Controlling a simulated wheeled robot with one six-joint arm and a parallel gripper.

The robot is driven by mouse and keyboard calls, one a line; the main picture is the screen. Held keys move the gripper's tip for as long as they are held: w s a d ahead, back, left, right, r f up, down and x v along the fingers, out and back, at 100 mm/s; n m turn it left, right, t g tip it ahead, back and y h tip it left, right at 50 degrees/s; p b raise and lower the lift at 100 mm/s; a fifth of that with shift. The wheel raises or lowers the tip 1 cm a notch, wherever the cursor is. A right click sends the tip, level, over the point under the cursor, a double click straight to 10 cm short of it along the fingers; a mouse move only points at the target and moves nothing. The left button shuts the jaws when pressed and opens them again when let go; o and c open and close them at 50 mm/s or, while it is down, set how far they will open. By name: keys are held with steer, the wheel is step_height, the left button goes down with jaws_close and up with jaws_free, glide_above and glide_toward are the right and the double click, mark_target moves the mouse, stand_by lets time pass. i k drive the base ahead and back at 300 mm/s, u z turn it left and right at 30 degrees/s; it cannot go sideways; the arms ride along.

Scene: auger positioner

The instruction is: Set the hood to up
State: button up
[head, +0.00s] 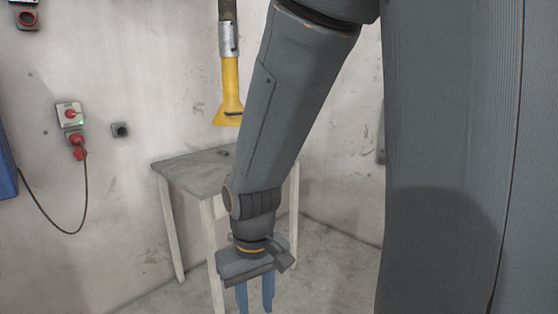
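The yellow hood (230,95) hangs at the end of a grey and dark pipe, above the back of the small table, with its flared mouth pointing down. Its right edge is close to or partly behind my arm in the picture. My gripper (255,297) is low in front of the table, pointing down, well below the hood. Its two blue fingers are apart, with a gap between them and nothing seen in it. The fingertips are near the bottom edge of the picture.
A grey-topped table (190,172) with pale legs stands by the wall. A switch box (70,114) with a red knob and a plug with a hanging cable are on the left wall. A blue object (6,170) shows at the left edge. Floor is clear left of the table.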

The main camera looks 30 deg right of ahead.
mark_target(232, 102)
steer(key=z, duration=1.25)
steer(key=i, duration=1.7)
steer(key=u, duration=0.65)
